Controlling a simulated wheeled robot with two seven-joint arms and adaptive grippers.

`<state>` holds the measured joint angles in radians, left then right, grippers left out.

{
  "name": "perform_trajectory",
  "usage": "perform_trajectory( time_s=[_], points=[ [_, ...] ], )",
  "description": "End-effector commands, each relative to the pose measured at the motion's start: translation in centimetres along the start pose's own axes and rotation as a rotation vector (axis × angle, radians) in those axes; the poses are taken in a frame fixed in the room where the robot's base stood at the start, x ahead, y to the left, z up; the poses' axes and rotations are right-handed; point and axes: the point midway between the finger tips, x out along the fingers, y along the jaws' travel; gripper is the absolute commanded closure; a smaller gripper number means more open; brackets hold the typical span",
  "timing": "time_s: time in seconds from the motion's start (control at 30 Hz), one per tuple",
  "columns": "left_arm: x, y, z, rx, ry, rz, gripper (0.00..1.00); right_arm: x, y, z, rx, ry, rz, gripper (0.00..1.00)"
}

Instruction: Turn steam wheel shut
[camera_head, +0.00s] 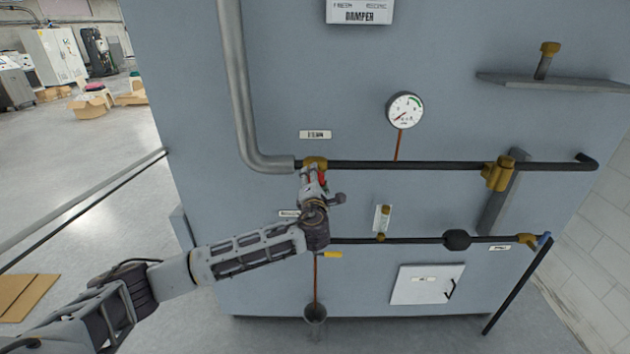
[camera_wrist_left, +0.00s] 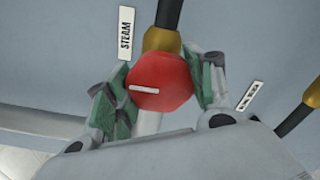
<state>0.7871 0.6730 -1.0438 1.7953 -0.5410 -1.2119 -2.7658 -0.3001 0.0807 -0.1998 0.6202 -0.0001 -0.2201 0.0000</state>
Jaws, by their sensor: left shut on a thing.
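The red steam wheel (camera_wrist_left: 162,80) sits on a brass valve body (camera_wrist_left: 163,40) in the left wrist view. A white bar mark lies slightly tilted across its face. In the head view the wheel (camera_head: 322,178) is mostly hidden by my left gripper (camera_head: 314,178). The STEAM label (camera_head: 315,134) is on the panel just above the valve. In the left wrist view my left gripper (camera_wrist_left: 160,88) has its green-padded fingers on both sides of the wheel, shut on it. My right gripper is not in view.
A round gauge (camera_head: 405,110) is on the panel above the black pipe (camera_head: 430,166). A lower pipe (camera_head: 400,241) with a yellow-handled valve (camera_head: 329,255) runs below my left wrist. A grey pipe (camera_head: 238,90) comes down left of the valve. Open floor lies at the left.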

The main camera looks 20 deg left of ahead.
Motion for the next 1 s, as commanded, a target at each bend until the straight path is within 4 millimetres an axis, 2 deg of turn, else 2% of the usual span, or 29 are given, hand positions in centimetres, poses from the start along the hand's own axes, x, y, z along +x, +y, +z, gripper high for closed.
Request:
perform_trajectory(
  time_s=[0.5, 0.53, 0.67, 1.0],
  points=[
    [-0.11, -0.45, -0.21, 0.03, 0.003, -0.007, 0.7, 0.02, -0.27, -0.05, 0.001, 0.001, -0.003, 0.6],
    [-0.11, -0.45, -0.21, 0.03, 0.003, -0.007, 0.43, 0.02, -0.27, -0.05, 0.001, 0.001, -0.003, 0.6],
    [-0.09, -0.36, -0.16, 0.029, 0.002, -0.006, 0.26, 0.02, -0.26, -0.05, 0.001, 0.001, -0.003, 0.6],
    [-0.05, -0.12, -0.04, 0.026, 0.0, -0.002, 0.24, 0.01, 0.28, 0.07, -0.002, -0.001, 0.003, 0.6]
  ],
)
